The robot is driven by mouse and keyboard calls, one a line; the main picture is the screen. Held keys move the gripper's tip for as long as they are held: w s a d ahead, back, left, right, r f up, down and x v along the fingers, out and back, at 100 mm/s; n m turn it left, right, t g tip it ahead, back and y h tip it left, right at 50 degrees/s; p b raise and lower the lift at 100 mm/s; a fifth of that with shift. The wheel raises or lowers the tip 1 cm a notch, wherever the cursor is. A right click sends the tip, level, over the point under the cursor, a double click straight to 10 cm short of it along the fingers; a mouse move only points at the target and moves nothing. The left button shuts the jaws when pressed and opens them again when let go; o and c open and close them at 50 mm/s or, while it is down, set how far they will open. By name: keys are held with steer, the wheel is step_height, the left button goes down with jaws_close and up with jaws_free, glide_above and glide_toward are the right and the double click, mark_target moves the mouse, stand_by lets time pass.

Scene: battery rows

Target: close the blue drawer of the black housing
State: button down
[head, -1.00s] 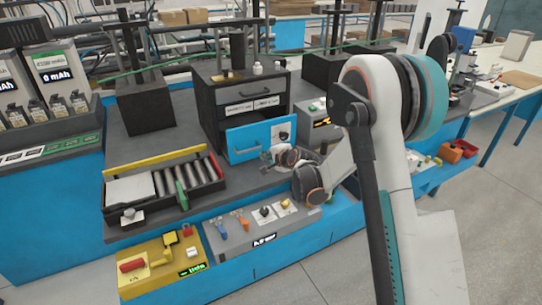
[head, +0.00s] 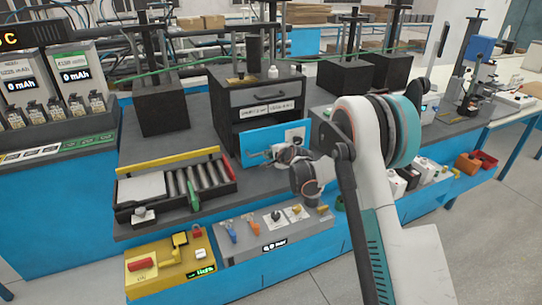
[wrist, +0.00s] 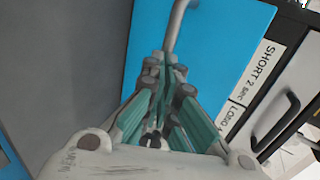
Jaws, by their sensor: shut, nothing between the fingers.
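The black housing (head: 226,112) stands on the dark bench top. Its blue drawer (head: 292,134) is pulled out, with its front standing forward of the housing. My gripper (head: 268,153) is in front of the drawer's lower middle and hides part of it in the head view. In the wrist view the gripper (wrist: 168,62) is shut and empty, its fingertips close to the blue drawer front (wrist: 225,35) by the end of the grey drawer handle (wrist: 178,22). I cannot tell whether the tips touch it.
A tray with rollers (head: 190,182) lies left of the drawer. A grey switch panel (head: 250,238) and a yellow box (head: 160,266) are at the bench front. Black blocks (head: 160,108) with posts stand beside the housing. A grey drawer with labels (wrist: 262,70) shows above the blue one.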

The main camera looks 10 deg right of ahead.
mark_target(260, 141)
steer(key=w+a, duration=0.1)
steer(key=w, duration=0.2)
steer(key=w+a, duration=0.1)
steer(key=w, duration=0.3)
steer(key=w+a, duration=0.1)
steer(key=w, duration=0.2)
steer(key=shift+w+a+b, duration=0.2)
steer(key=shift+w+b, duration=0.05)
steer(key=shift+b, duration=0.1)
